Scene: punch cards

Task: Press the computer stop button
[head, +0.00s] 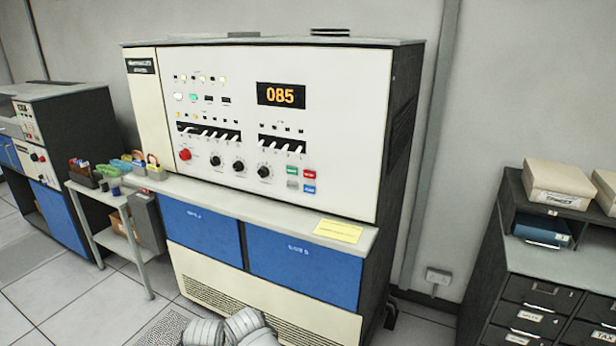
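The computer (275,125) is a large cream cabinet with a lit orange display (281,95) reading 085. At the lower right of its panel is a small cluster of square buttons: a green button (292,170), a red button (309,174), a grey button (292,185) and a blue button (309,189). Their labels are too small to read, so I cannot confirm which is stop. A round red knob or button (185,154) sits at the panel's lower left. Neither gripper shows; only pale links of my own body appear at the bottom edge.
A shelf ledge with a yellow note (338,231) juts out below the panel, above blue doors (303,267). A small cart (117,220) stands at left. A drawer cabinet (538,290) with boxes stands at right. Tiled floor is open at lower left.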

